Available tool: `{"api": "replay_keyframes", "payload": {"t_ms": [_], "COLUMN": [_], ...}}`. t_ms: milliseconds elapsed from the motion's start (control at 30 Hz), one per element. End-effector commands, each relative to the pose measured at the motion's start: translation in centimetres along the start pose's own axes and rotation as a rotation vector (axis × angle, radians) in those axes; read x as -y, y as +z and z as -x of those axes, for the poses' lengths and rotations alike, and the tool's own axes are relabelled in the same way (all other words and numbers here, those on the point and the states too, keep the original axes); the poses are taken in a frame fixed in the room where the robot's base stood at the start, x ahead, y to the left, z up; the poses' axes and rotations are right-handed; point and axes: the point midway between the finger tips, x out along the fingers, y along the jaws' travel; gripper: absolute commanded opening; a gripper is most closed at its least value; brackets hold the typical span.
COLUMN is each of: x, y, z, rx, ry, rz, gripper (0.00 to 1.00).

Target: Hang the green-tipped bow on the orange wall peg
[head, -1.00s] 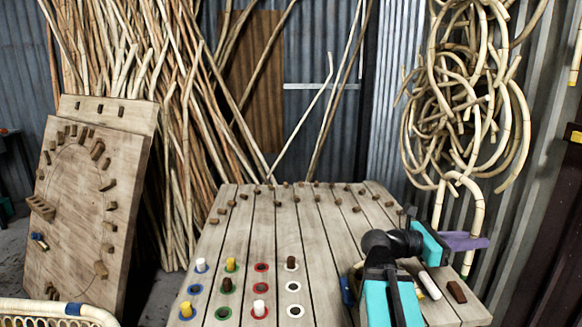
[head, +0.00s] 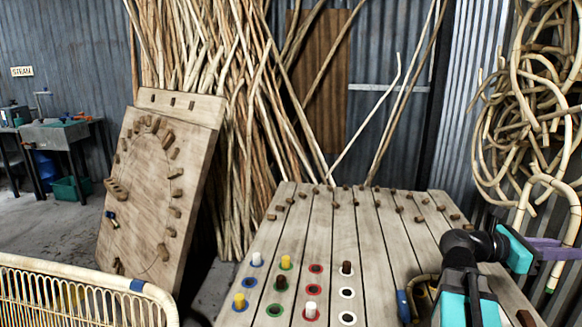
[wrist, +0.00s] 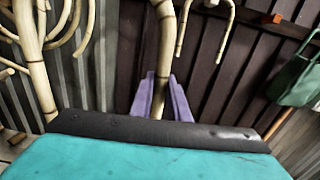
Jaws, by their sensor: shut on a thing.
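My gripper (head: 556,249) has purple fingers and is at the right edge of the head view, beyond the slatted table's right side. A small orange block, which looks like the orange wall peg (wrist: 272,18), sticks out of the dark wall to the upper right, apart from the bow.
A hook-shaped cane (wrist: 228,25) hangs on the dark wall between bow and peg. A green bag (wrist: 297,78) hangs at the right. Tangled cane coils (head: 530,120) hang on the metal wall. The slatted table (head: 330,235) carries colored pegs. A jig board (head: 150,190) leans at left.

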Motion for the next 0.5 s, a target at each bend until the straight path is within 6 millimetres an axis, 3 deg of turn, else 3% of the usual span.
{"api": "replay_keyframes", "payload": {"t_ms": [300, 500], "x": [-2.0, -0.9], "y": [0.9, -0.7], "z": [-0.6, -0.6], "rx": [0.0, 0.0], "ry": [0.0, 0.002], "rz": [-0.001, 0.001], "gripper": [0.0, 0.0]}}
